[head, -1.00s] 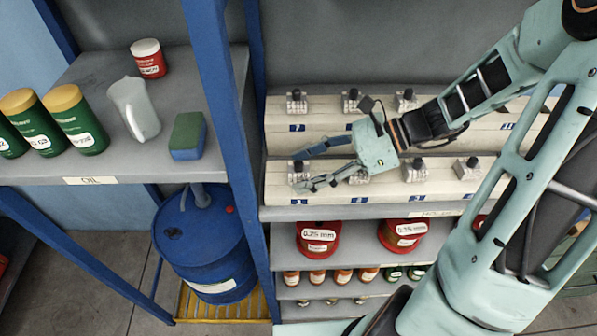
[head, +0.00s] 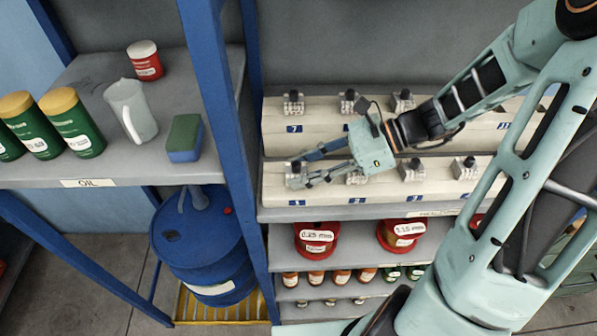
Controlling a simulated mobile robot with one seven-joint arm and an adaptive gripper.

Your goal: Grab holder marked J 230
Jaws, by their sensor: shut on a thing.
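A small grey electrode holder (head: 294,180) with a dark top sits at the left end of the front row of the pale stepped rack (head: 270,189), above the blue label 1. My gripper (head: 301,172) reaches in from the right, and its fingertips are shut on this holder. The fingers partly cover it. No J 230 marking is readable on any holder. Another holder (head: 356,178) sits just right, partly behind my gripper. Two more holders (head: 412,170) (head: 465,167) stand farther right in the front row.
The back row carries holders (head: 293,103) (head: 348,101) (head: 403,100) close above my gripper. A blue post (head: 218,110) stands left of the rack. Red spools (head: 317,240) and small bottles (head: 316,278) sit below. The left shelf holds green canisters (head: 72,120), a jug (head: 131,108) and a sponge (head: 184,138).

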